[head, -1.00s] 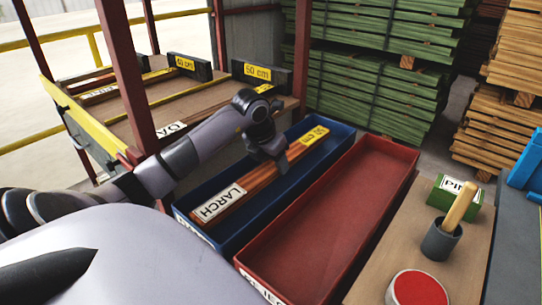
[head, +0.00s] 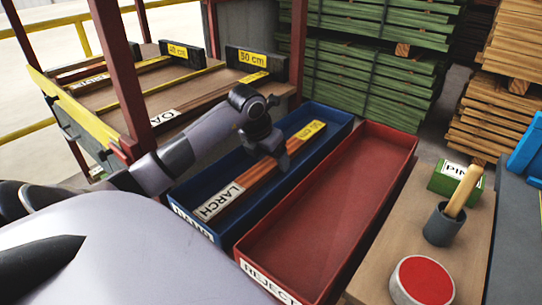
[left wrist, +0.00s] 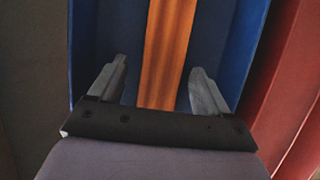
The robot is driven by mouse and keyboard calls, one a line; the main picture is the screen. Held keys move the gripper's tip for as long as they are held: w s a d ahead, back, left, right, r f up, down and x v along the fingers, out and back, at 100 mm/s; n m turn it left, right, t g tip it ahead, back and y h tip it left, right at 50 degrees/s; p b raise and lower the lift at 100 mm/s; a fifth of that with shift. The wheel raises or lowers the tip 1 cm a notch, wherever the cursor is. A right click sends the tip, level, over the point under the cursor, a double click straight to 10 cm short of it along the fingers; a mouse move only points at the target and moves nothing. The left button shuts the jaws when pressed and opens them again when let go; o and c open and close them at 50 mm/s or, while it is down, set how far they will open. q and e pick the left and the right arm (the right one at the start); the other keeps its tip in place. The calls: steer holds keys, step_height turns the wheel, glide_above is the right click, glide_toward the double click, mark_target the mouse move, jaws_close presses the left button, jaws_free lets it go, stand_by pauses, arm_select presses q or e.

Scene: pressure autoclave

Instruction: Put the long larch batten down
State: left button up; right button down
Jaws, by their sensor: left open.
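The long larch batten (head: 240,195) is reddish brown with a white LARCH label at its near end and a yellow length label at its far end. It lies lengthwise in the blue tray (head: 335,132). My left gripper (head: 281,163) is over the middle of the batten. In the left wrist view, the gripper (left wrist: 155,88) is open, with one finger on each side of the batten (left wrist: 167,50) and a gap on both sides. The part of the batten under the gripper is hidden in the head view. My right gripper is not in view.
An empty red tray (head: 330,205) labelled REJECT stands right of the blue tray. A bench at the right holds a grey cup (head: 443,226) with a wooden handle, a red-topped round pad (head: 420,280) and a green block (head: 455,182). A rack with battens (head: 190,95) stands at the left.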

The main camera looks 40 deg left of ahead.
mark_target(266, 164)
arm_select(q)
steer(key=p+v, duration=0.3)
steer(key=v, duration=0.2)
steer(key=shift+w+a, duration=0.1)
steer(key=shift+w, duration=0.05)
steer(key=p+v, duration=0.3)
steer(key=v, duration=0.3)
steer(key=shift+s+r+p, duration=0.2)
steer(key=shift+s+p, duration=0.05)
steer(key=shift+p, duration=0.1)
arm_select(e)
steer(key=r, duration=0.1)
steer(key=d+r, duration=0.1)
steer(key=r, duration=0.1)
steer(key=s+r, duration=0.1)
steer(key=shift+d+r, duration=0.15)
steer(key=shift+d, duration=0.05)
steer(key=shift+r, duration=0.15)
